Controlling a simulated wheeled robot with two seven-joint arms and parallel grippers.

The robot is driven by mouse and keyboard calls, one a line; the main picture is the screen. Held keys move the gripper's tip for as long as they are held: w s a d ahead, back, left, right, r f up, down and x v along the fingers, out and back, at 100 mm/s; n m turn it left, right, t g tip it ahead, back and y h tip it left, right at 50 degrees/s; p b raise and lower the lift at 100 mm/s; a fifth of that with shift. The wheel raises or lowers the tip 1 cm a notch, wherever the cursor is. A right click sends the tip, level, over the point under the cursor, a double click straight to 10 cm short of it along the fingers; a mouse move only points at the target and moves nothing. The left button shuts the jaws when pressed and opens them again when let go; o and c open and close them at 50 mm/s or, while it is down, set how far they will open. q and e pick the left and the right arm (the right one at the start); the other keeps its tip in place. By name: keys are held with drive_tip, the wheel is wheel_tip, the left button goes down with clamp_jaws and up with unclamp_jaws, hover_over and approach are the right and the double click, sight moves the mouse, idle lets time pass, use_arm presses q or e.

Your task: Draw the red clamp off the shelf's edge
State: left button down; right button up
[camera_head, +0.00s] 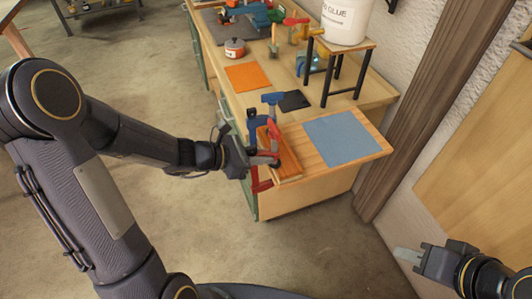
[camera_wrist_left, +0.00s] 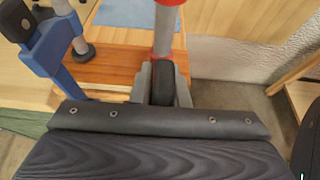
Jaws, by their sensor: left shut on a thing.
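The red clamp (camera_head: 261,186) is at the near left corner of the wooden shelf (camera_head: 370,147), partly hidden by my left gripper (camera_head: 262,160). In the left wrist view my left gripper (camera_wrist_left: 163,88) is shut on the clamp's dark handle, below a grey bar and a red part (camera_wrist_left: 168,3). Whether the clamp still touches the shelf's edge cannot be told. A blue clamp (camera_head: 273,99) stands beside it, and blue also shows in the left wrist view (camera_wrist_left: 50,48). My right gripper (camera_head: 410,256) is low at the right, away from the shelf; its finger gap is unclear.
An orange-brown lath (camera_head: 287,162) lies on the shelf near the clamp. A blue-grey sheet (camera_head: 342,138) lies to its right. A small stool (camera_head: 343,55) bears a white glue bucket (camera_head: 345,20) behind. A wooden post and wall close off the right; floor lies open at left.

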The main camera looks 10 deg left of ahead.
use_arm(q)
drive_tip(key=s+a+p, duration=0.1)
drive_tip(key=s+a, duration=0.2)
drive_tip(key=a, duration=0.2)
drive_tip(key=shift+s+a+r, duration=0.15)
drive_tip(key=shift+s, duration=0.2)
idle(0.6)
drive_tip(key=s+a+r+p, duration=0.1)
drive_tip(key=r+p, duration=0.1)
drive_tip(key=s+a+r+p, duration=0.1)
drive_tip(key=a+r+p, duration=0.1)
drive_tip(key=shift+s+a, duration=0.15)
idle(0.5)
